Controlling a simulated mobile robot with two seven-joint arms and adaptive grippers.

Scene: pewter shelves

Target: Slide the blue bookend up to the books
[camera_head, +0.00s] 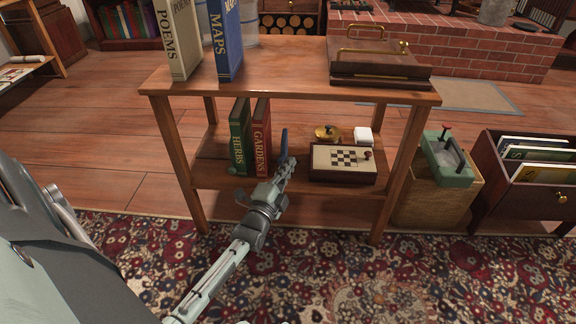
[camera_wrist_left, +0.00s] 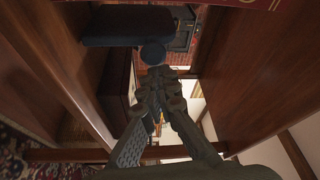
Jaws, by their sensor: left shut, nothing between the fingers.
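The blue bookend (camera_head: 284,144) stands upright on the lower shelf, just right of the books, with a small gap to them. The green HERBS book (camera_head: 238,140) and the red GARDENS book (camera_head: 261,128) stand upright side by side. My left gripper (camera_head: 287,168) is shut and empty, reaching in from the front at the bookend's right side. I cannot tell whether it touches. In the left wrist view the bookend (camera_wrist_left: 122,25) is a dark blue slab just beyond the gripper (camera_wrist_left: 153,78), and a red book edge (camera_wrist_left: 240,2) shows at the top. My right gripper is out of view.
Right of the gripper are a chess box (camera_head: 343,172), a brass pot (camera_head: 326,134) and a white box (camera_head: 363,135). The upper shelf (camera_head: 285,75) hangs over them, and a front leg (camera_head: 399,175) stands at the right. A basket (camera_head: 430,190) stands outside.

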